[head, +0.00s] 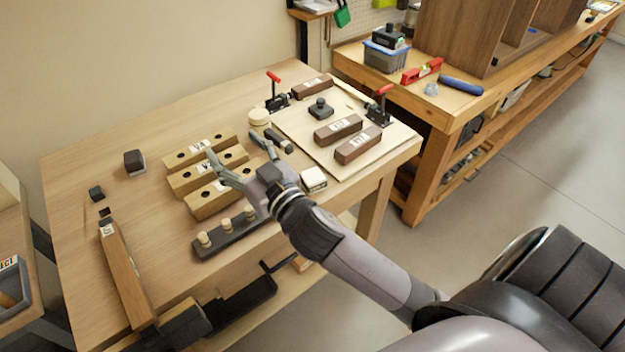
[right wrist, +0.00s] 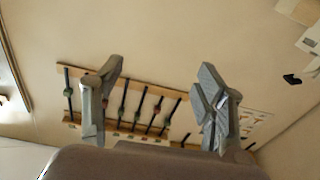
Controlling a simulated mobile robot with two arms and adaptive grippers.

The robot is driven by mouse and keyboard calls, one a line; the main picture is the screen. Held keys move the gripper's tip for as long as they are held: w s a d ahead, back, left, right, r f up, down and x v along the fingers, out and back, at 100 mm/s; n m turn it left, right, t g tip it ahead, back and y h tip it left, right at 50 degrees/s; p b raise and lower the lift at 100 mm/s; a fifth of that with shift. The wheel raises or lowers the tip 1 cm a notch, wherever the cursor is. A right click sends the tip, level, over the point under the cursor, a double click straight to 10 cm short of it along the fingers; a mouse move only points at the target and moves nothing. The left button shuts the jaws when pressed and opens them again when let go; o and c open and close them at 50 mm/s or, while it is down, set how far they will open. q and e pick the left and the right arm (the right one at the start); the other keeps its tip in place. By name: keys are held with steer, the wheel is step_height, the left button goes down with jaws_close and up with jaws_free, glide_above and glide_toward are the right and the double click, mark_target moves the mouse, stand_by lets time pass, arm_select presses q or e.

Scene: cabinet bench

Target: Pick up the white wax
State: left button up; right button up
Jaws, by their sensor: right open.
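My right gripper (head: 233,146) is open and empty above the middle of the wooden bench, with its fingers spread. In the right wrist view the open fingers (right wrist: 162,66) have nothing between them. A small white-topped block (head: 313,179) lies on the bench just right of my right wrist. A cream round piece (head: 259,119) stands behind the gripper, next to a dark-handled tool (head: 279,142). I cannot tell for certain which of these pale things is the white wax. My left gripper is not in view.
Several labelled wooden blocks (head: 212,196) lie by the gripper, with a dark peg holder (head: 229,236) in front. A pale board (head: 290,125) carries brown blocks and red-handled clamps. A long wooden bar (head: 125,270) lies left. The bench's back left is mostly clear.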

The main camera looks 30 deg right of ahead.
steer(key=a+r+n+t+y, duration=0.2)
steer(key=a+r+n+y, duration=0.45)
steer(key=r+y, duration=0.25)
steer(key=s+a+r+n+g+y, duration=0.25)
steer(key=a+n+g+y, duration=0.65)
steer(key=n+g, duration=0.45)
steer(key=m+g+h, duration=0.6)
steer(key=g+h, duration=0.1)
steer(key=h, duration=1.3)
glide_above(313, 175)
step_height(313, 175, down, 10)
step_height(313, 175, down, 11)
steer(key=shift+r, duration=0.15)
steer(key=shift+f+p, duration=0.45)
steer(key=shift+f, duration=2.6)
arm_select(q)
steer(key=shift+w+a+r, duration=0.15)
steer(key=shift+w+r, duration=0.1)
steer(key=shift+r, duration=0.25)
